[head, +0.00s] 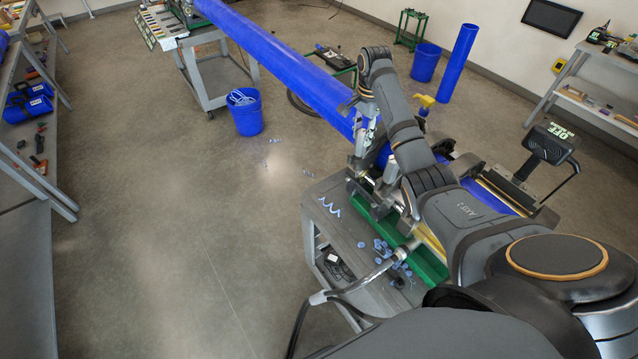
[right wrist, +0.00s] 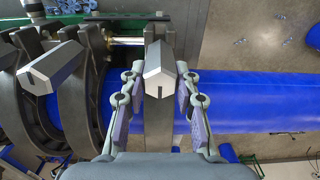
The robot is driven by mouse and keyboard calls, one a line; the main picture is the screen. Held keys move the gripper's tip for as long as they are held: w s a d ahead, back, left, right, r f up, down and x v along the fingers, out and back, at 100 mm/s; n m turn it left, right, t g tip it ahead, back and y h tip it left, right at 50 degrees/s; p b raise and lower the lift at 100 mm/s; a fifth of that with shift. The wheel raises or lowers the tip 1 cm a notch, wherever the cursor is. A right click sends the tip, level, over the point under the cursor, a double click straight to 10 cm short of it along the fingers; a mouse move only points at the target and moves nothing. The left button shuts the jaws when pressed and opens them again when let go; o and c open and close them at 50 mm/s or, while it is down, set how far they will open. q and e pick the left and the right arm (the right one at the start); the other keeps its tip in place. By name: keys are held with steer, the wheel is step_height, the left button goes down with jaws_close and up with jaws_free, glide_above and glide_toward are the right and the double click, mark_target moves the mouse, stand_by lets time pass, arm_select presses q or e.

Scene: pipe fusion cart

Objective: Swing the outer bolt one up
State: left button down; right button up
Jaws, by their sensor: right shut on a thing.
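The fusion machine's clamps hold a long blue pipe (head: 285,70), which runs to the far cart. In the right wrist view, a grey angular bolt head (right wrist: 158,70) on the outermost clamp sits between the two fingers of my right gripper (right wrist: 160,92). The gripper is shut on this outer bolt. In the head view, my right gripper (head: 362,168) points down at the clamp, and the arm hides much of the machine. A second bolt (right wrist: 52,67) shows tilted on the neighbouring clamp (right wrist: 85,75). My left gripper is not in view.
The grey cart (head: 318,205) carries a green machine base (head: 425,262) and several loose blue shavings (head: 382,248). A control box (head: 550,143) stands at the right. A blue bucket (head: 245,112) is on the floor. The floor left of the cart is mostly clear.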

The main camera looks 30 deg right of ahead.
steer(key=shift+d+r, duration=0.1)
steer(key=shift+d, duration=0.05)
steer(key=shift+d, duration=0.25)
steer(key=shift+w+d, duration=0.1)
steer(key=shift+d, duration=0.1)
steer(key=shift+d, duration=0.3)
steer(key=o, duration=1.1)
steer(key=shift+w+d+f, duration=0.1)
steer(key=shift+f, duration=0.1)
steer(key=shift+c, duration=0.2)
steer(key=o, duration=0.6)
steer(key=shift+o, duration=0.2)
